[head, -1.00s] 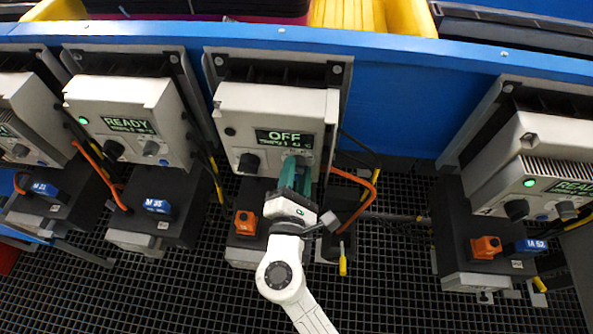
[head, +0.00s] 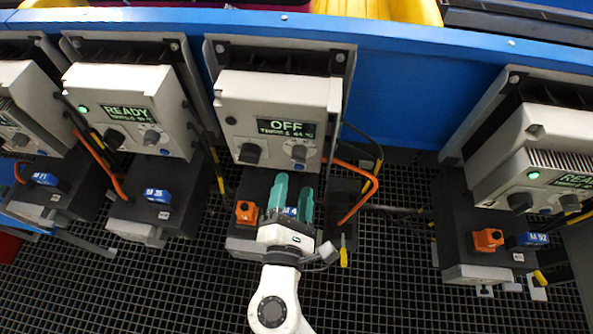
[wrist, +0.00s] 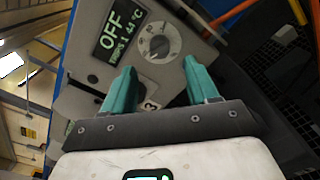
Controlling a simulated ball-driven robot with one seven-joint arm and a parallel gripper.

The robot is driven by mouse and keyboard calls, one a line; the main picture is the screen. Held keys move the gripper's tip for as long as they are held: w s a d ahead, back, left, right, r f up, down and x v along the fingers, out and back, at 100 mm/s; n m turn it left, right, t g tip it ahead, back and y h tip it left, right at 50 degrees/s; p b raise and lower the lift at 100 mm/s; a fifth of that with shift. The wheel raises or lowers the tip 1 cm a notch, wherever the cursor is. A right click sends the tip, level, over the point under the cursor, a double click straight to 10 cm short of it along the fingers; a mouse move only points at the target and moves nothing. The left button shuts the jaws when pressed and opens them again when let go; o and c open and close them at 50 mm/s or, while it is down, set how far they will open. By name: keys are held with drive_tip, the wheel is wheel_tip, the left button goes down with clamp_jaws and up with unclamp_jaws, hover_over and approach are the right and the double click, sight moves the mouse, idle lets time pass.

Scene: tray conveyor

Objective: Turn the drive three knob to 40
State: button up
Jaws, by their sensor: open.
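The drive unit (head: 278,95) at the centre of the head view has a screen (head: 286,127) reading OFF. Its small grey knob (head: 299,152) sits on a marked dial below the screen; it also shows in the wrist view (wrist: 159,45). A larger black knob (head: 250,153) is left of it. My gripper (head: 293,185) is open and empty, below the grey knob and apart from it. In the wrist view its teal fingers (wrist: 159,70) stand wide apart, with the dial beyond them. A label with a 3 shows partly behind the left finger. The dial's numbers are too small to read.
A READY drive (head: 128,108) stands to the left and another (head: 555,150) to the right. An orange cable (head: 362,190) loops right of the centre drive. An orange connector (head: 246,212) is left of my gripper. Black grating floor lies below.

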drive_tip(key=shift+s, duration=2.05)
drive_tip(key=s+d+f+m+g+h, duration=0.1)
drive_tip(key=d+f+m+g+h, duration=0.15)
drive_tip(key=d+m, duration=0.5)
drive_tip(key=d+f+m+g+h, duration=0.2)
drive_tip(key=d+m+g, duration=0.2)
drive_tip(key=d, duration=0.6)
drive_tip(key=s+d+f+m+g+h, duration=0.15)
drive_tip(key=d+m+g, duration=0.3)
drive_tip(key=d, duration=0.45)
drive_tip(key=s+d+f+m+g+y+p, duration=0.1)
drive_tip(key=s+d+f+m+g+y, duration=0.1)
drive_tip(key=s+m, duration=0.3)
drive_tip(key=s+d+f+m+g+y, duration=0.2)
drive_tip(key=s+m+g+y, duration=0.2)
drive_tip(key=s+m, duration=0.2)
drive_tip(key=shift+s+f+p, duration=0.35)
drive_tip(key=shift+s+p, duration=0.05)
drive_tip(key=shift+s, duration=0.55)
drive_tip(key=shift+o, duration=0.2)
